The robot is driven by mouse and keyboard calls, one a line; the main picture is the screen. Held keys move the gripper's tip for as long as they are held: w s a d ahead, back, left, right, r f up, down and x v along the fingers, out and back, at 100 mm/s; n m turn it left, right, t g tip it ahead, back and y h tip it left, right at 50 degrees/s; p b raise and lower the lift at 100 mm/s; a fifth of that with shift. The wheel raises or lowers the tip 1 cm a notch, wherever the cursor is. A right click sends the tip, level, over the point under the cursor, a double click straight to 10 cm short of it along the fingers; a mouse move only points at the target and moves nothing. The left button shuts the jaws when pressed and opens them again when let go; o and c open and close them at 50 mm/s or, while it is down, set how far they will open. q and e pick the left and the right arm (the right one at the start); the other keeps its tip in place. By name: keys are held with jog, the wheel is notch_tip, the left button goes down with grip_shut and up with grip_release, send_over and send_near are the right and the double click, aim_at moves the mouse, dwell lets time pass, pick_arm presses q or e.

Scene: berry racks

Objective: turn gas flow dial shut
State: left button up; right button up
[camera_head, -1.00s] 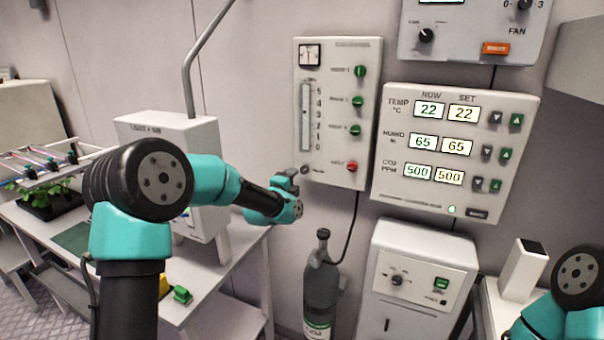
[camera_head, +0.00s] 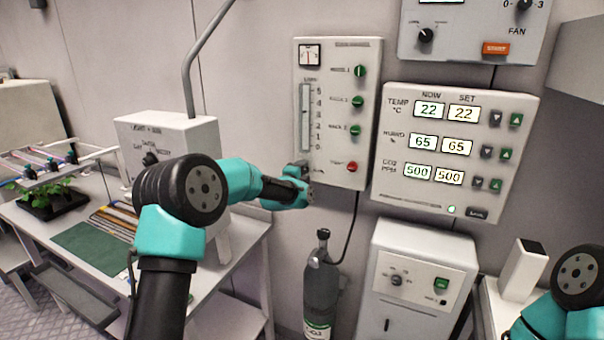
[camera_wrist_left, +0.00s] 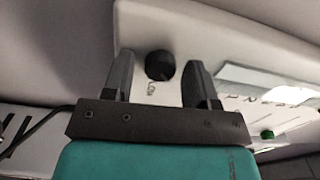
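The gas flow dial is a round black knob (camera_wrist_left: 159,65) on a pale panel, seen in the left wrist view. My left gripper (camera_wrist_left: 162,78) is open, with one dark finger on each side of the knob and a visible gap to each. In the head view, the left gripper is at the lower left corner of the flow panel (camera_head: 335,75) and hides the knob there. The panel has a vertical flow gauge (camera_head: 305,117). My right gripper is out of view; only part of the right arm shows at the lower right.
The flow panel also carries several green knobs (camera_head: 357,102) and a red one (camera_head: 351,167). A climate display panel (camera_head: 455,195) hangs to its right. A grey gas bottle (camera_head: 321,285) stands below, with a cable beside it. A white box (camera_head: 190,130) stands on the bench to the left.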

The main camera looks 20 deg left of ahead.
pick_arm(q)
jog(key=c, duration=0.8)
jog(key=shift+n, duration=0.5)
jog(key=n, duration=3.4)
jog(key=shift+n, duration=0.3)
